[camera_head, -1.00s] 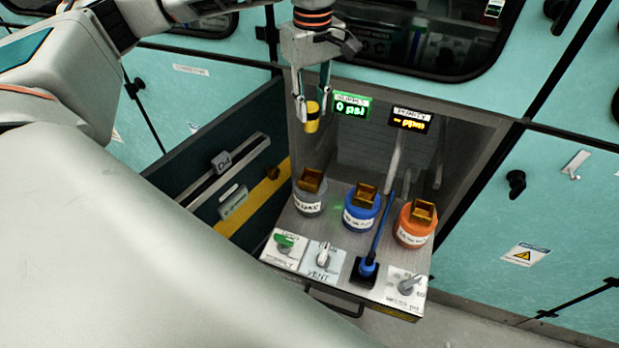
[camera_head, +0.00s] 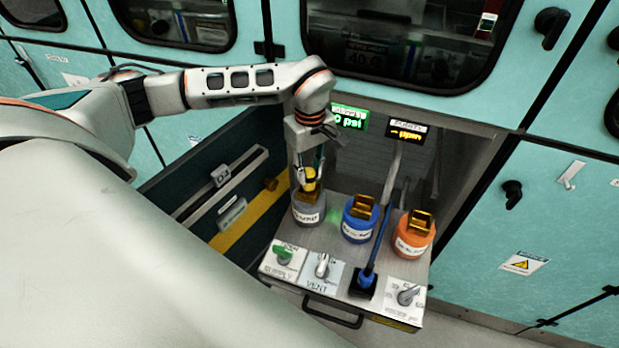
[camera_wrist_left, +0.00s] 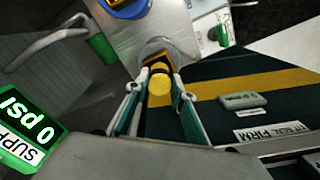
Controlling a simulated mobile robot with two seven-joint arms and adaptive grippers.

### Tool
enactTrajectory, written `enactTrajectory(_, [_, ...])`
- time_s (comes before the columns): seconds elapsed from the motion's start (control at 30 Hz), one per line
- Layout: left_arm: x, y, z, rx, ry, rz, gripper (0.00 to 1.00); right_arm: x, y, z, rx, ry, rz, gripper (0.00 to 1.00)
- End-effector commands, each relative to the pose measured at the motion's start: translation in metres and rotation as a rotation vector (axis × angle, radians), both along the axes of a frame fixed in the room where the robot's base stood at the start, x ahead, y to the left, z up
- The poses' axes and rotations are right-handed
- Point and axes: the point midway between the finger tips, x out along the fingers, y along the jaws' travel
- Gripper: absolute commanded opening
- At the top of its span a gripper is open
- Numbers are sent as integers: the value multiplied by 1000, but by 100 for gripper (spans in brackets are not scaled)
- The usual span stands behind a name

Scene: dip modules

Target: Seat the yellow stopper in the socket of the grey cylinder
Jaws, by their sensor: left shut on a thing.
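The grey cylinder (camera_head: 308,210) stands at the left of a row of three on the metal tray, with a white label on its front. My left gripper (camera_head: 308,182) points down directly above it, shut on the yellow stopper (camera_head: 310,173). The stopper is at the amber-brown socket on the cylinder's top; I cannot tell whether it is inside or just above. In the left wrist view the stopper (camera_wrist_left: 159,88) sits between the fingertips, in front of the socket. The grey cylinder (camera_wrist_left: 155,46) shows behind, partly hidden. My right gripper is not in view.
A blue cylinder (camera_head: 359,219) and an orange cylinder (camera_head: 413,236) stand to the right, with a blue lever (camera_head: 369,262) between them. Knobs labelled supply (camera_head: 284,255) and vent (camera_head: 322,265) are at the tray front. Green (camera_head: 349,117) and amber (camera_head: 407,129) displays hang behind.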

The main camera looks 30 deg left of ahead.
Motion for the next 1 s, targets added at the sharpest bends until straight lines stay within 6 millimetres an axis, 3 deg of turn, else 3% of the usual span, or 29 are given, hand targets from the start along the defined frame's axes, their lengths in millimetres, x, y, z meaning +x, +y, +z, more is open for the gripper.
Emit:
enactTrajectory(0.23, [-1,0,-31,-1,3,1,2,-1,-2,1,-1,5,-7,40])
enactTrajectory(0.6, [0,0,-35,0,0,0,2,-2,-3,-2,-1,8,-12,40])
enactTrajectory(0.63, [0,0,-36,0,0,0,26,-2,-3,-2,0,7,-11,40])
enactTrajectory(0.7, [0,0,-35,0,0,0,40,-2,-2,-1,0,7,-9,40])
enactTrajectory(1.0, [0,0,-35,-1,0,0,40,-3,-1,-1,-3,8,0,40])
